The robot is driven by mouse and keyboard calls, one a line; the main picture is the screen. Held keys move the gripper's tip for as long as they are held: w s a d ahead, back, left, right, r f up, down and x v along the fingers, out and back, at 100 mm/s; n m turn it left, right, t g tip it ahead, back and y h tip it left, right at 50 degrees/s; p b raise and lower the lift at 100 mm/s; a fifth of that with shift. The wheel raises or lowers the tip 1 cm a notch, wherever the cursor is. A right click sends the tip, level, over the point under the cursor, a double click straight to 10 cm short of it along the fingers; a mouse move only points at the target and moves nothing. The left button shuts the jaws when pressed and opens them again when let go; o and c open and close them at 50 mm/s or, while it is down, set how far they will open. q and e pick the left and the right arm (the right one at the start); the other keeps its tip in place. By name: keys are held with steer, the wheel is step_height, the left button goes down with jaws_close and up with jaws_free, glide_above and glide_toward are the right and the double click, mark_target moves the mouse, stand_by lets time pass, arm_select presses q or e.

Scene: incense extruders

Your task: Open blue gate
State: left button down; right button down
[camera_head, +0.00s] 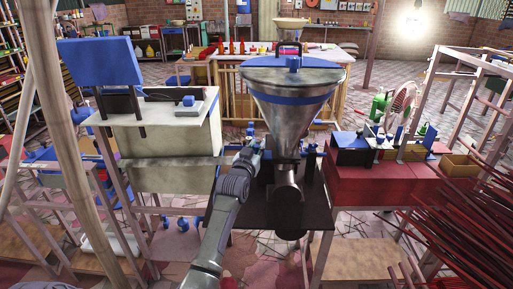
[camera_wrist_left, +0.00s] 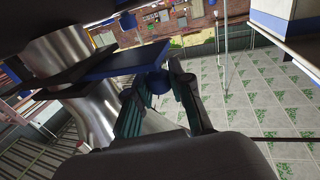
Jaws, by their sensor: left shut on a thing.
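The blue gate (camera_wrist_left: 115,64) shows in the left wrist view as a flat blue plate beside the bare metal of the extruder, with a round blue knob (camera_wrist_left: 157,82) at its end. My left gripper (camera_wrist_left: 160,94) has its fingers on either side of this knob and is shut on it. In the head view my left arm reaches up from the bottom, and my left gripper (camera_head: 252,152) is at the left side of the hopper's neck. The gate is mostly hidden there by the gripper. The metal hopper (camera_head: 289,108) has a blue lid (camera_head: 290,63). My right gripper is out of view.
A pale cabinet (camera_head: 168,150) stands close to the left of the gripper. A red table (camera_head: 385,185) with small machines is on the right, near a bundle of red sticks (camera_head: 460,225). A dark motor (camera_head: 289,205) sits below the hopper.

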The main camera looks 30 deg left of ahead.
arm_select(q)
steer(key=s+a, duration=0.1)
steer(key=a, duration=0.1)
steer(key=s+a, duration=0.1)
steer(key=a, duration=0.1)
steer(key=shift+s+a+p, duration=0.1)
steer(key=shift+s+p, duration=0.2)
steer(key=shift+p, duration=0.1)
steer(key=c, duration=1)
jaws_free()
steer(key=v, duration=1.2)
steer(key=shift+f, duration=0.1)
